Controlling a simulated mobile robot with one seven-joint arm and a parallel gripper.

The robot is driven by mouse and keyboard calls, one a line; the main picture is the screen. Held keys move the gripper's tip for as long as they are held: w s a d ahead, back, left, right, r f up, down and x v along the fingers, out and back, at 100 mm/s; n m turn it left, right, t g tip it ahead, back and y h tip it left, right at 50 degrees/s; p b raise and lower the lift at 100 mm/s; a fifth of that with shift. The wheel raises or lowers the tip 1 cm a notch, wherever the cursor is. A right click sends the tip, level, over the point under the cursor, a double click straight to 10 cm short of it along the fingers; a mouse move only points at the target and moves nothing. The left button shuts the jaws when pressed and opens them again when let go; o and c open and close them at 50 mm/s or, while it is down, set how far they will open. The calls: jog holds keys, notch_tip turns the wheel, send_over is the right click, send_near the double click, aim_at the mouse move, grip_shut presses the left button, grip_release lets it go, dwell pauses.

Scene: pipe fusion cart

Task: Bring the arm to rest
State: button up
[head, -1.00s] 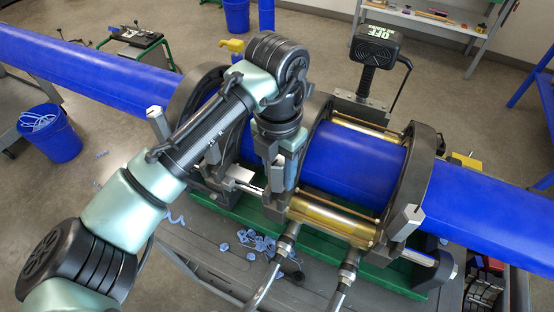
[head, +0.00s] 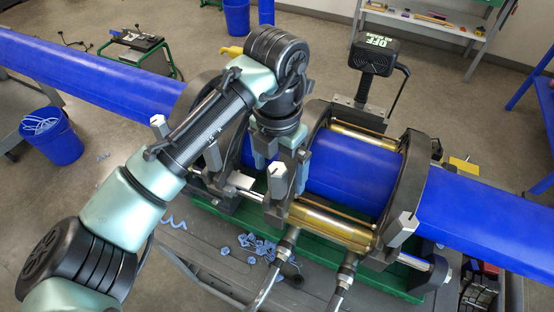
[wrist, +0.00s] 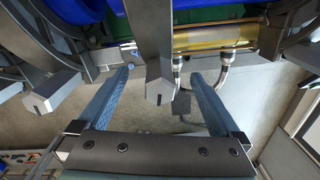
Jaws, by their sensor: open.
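My gripper (head: 280,172) is open, its two fingers pointing down over the pipe fusion machine. In the wrist view, the blue-grey fingers (wrist: 160,82) stand apart on either side of a grey clamp post (wrist: 153,55). The post also shows between the fingers in the head view (head: 276,182). I cannot tell whether either finger touches it. My arm is bent over the left part of the machine and hides some of its clamp rings and pipe.
Dark clamp rings hold the blue pipe (head: 350,170), which runs across the view. A black unit reading "OFF" (head: 374,54) stands behind it. Blue shavings (head: 258,245) lie on the grey cart in front. A blue bin (head: 52,138) stands on the floor at left.

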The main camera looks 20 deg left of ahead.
notch_tip(320, 180, up, 3)
jog(key=shift+r+p, duration=0.1)
jog(key=shift+p, duration=0.7)
